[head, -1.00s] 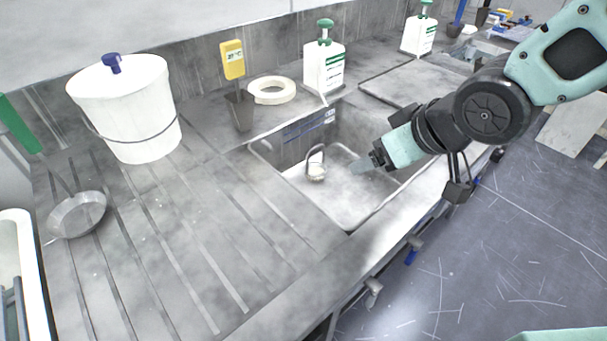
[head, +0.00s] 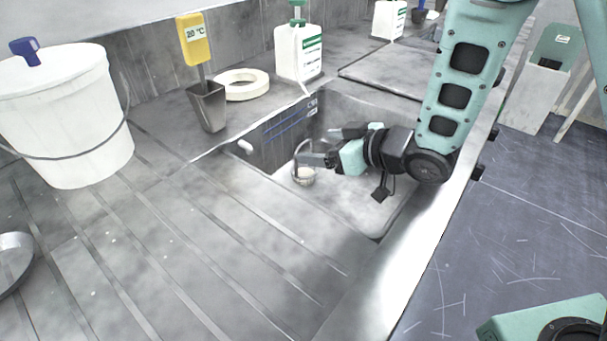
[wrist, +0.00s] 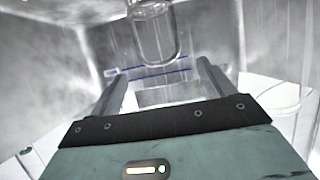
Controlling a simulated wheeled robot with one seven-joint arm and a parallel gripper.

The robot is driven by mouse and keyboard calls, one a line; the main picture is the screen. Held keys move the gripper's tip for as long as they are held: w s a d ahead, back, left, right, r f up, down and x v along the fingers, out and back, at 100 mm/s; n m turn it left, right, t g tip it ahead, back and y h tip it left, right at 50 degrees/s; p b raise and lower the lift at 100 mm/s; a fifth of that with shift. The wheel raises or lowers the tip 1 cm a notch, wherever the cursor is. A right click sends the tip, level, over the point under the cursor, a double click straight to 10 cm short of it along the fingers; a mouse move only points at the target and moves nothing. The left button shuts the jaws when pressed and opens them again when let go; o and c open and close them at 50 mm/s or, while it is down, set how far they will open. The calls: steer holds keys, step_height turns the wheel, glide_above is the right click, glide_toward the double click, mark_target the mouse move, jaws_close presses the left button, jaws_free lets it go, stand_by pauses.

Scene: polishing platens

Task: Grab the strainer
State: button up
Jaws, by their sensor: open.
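The strainer looks to be the small metal basket (head: 304,176) with a tall loop handle, standing in the sink with something pale inside it. Its loop also shows at the top of the wrist view (wrist: 155,35), beyond the fingertips and between their lines. My gripper (head: 320,147) is inside the sink, reaching in from the right. It is open with nothing between its fingers. In the head view one finger overlaps the loop; I cannot tell whether they touch.
The sink (head: 385,225) has steep walls with blue marks. A grooved drainboard (head: 190,250) lies left, with a white bucket (head: 70,125) and a metal pan (head: 12,265). Behind are a grey cup (head: 208,108), a tape roll (head: 243,84) and a white bottle (head: 299,55).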

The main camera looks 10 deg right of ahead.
mark_target(306, 144)
steer(key=shift+w+a+f, duration=0.15)
steer(key=shift+w+a, duration=0.25)
steer(key=shift+a, duration=0.05)
steer(key=x, duration=0.6)
steer(key=shift+w, duration=0.1)
steer(key=c, duration=1.4)
